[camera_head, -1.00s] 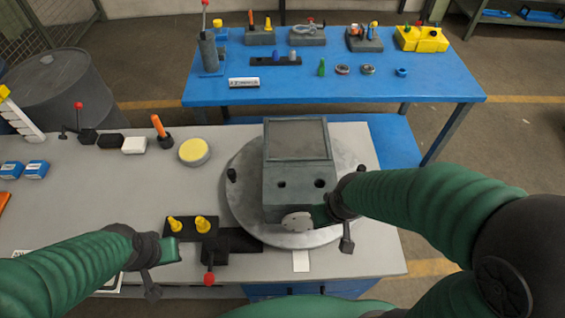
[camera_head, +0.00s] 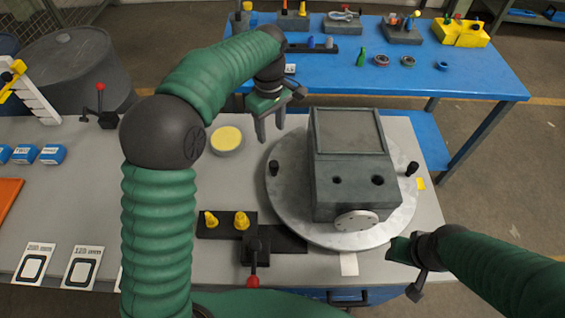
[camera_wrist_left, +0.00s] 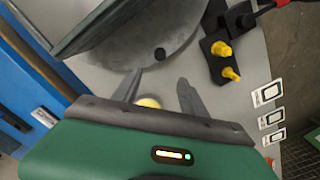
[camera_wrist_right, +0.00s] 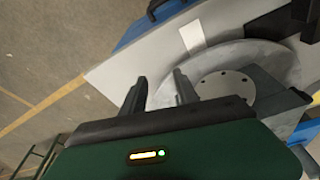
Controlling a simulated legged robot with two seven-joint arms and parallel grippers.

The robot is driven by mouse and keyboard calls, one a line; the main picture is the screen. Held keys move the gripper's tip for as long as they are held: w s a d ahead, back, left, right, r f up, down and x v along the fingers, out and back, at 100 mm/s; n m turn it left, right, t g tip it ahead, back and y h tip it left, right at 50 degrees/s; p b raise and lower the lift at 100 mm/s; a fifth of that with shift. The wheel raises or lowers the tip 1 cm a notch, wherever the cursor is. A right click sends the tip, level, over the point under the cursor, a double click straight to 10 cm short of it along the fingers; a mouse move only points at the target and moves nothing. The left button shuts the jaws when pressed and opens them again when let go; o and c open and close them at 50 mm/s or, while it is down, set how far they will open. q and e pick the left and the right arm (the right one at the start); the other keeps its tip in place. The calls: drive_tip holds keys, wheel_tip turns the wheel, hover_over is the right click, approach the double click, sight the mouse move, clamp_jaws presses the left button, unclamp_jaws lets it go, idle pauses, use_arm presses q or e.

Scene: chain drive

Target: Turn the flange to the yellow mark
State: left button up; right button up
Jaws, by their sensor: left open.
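A round grey metal plate (camera_head: 285,205) lies on the table under a grey box (camera_head: 345,160). A small pale disc with holes (camera_head: 357,220) is on the box's front face; it also shows in the right wrist view (camera_wrist_right: 225,88). Black pegs stand at the plate's left (camera_head: 273,168) and right (camera_head: 412,168) edges. A yellow mark (camera_head: 420,184) lies just outside the right peg. My left gripper (camera_head: 271,132) is open, fingers down, beyond the left peg, which shows ahead of its fingers in the left wrist view (camera_wrist_left: 159,53). My right gripper (camera_head: 402,268) is open and empty, front right of the plate.
A yellow-topped round tin (camera_head: 226,140) is left of the plate. A black block with yellow pegs (camera_head: 228,222) and a red-tipped lever (camera_head: 253,280) are at front left. A white strip (camera_head: 349,264) lies in front. A blue table (camera_head: 470,75) with parts stands behind.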

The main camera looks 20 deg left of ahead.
use_arm(q)
wheel_tip(320, 180, down, 3)
drive_tip(key=d, duration=0.2)
approach(274, 163)
drive_tip(key=shift+d+f, duration=0.7)
drive_tip(key=shift+d, duration=0.1)
drive_tip(key=f, duration=0.3)
drive_tip(key=a+f, duration=0.1)
drive_tip(key=f, duration=0.2)
drive_tip(key=a+f, duration=0.1)
drive_tip(key=f, duration=0.2)
drive_tip(key=shift+a, duration=0.25)
drive_tip(key=shift+d+f, duration=0.15)
drive_tip(key=shift+d, duration=0.75)
drive_tip(key=shift+c, duration=1.2)
drive_tip(key=shift+a, duration=0.6)
drive_tip(key=c, duration=0.7)
clamp_jaws()
drive_tip(key=shift+d, duration=0.25)
use_arm(e)
drive_tip(key=shift+d, duration=0.85)
use_arm(q)
drive_tip(key=shift+a, duration=0.1)
use_arm(e)
drive_tip(key=shift+a, duration=0.1)
